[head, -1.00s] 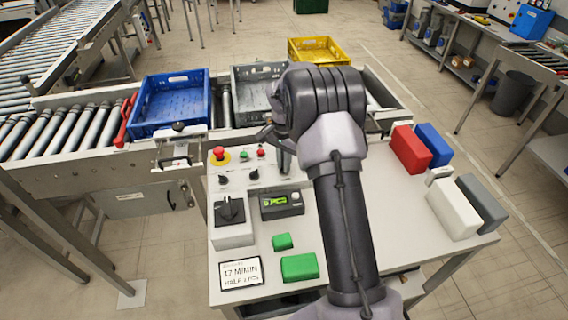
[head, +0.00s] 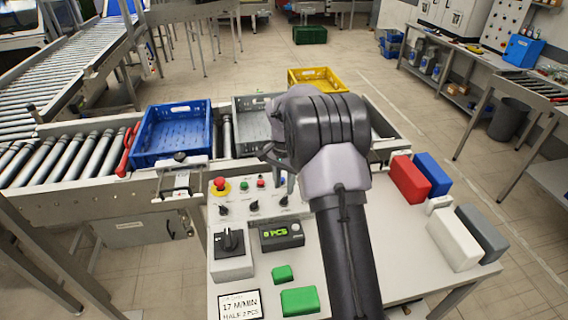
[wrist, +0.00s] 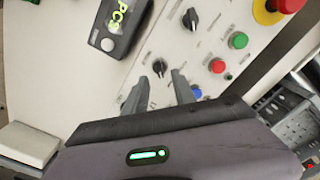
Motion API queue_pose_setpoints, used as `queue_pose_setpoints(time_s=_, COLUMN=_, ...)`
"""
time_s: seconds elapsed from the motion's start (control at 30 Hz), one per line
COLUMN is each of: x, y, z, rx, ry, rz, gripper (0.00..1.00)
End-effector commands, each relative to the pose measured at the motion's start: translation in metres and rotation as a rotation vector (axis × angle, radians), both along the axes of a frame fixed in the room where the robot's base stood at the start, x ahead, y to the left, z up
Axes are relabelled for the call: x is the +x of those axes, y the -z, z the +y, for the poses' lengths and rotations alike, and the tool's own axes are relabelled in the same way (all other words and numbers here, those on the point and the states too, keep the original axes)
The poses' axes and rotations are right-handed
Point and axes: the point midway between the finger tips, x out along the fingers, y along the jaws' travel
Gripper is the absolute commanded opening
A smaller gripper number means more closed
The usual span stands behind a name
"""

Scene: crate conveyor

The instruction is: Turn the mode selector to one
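The control panel carries several small black knobs; their labels are too small to read, so I cannot tell which is the mode selector. In the wrist view one knob (wrist: 160,67) sits just beyond and between my fingertips, and another knob (wrist: 190,20) is farther up.
Beside the knobs are an emergency stop (head: 219,185) and green (wrist: 238,40), red (wrist: 217,66) and blue (wrist: 197,92) buttons. A large rotary switch (head: 229,240) and a counter display (head: 281,236) stand nearer. Blocks lie right; crates stand on the conveyor behind.

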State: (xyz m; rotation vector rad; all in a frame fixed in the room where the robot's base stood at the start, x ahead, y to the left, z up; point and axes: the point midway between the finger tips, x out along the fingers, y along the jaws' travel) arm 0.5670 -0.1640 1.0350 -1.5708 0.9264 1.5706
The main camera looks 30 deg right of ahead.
Motion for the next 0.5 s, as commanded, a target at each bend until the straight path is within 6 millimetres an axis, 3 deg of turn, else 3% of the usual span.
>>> queue_pose_setpoints(time_s=0.03, x=0.001, y=-0.023, z=0.000, rx=-0.001, ry=0.000, rz=-0.004, gripper=0.32)
queue_pose_setpoints(time_s=0.2, x=0.000, y=-0.080, z=0.000, rx=-0.001, ry=0.000, rz=-0.003, gripper=0.32)
queue_pose_setpoints(time_s=0.33, x=0.000, y=-0.109, z=0.000, rx=-0.001, ry=-0.001, rz=-0.002, gripper=0.32)
queue_pose_setpoints(time_s=0.5, x=0.000, y=-0.126, z=0.000, rx=0.000, ry=0.001, rz=0.000, gripper=0.32)
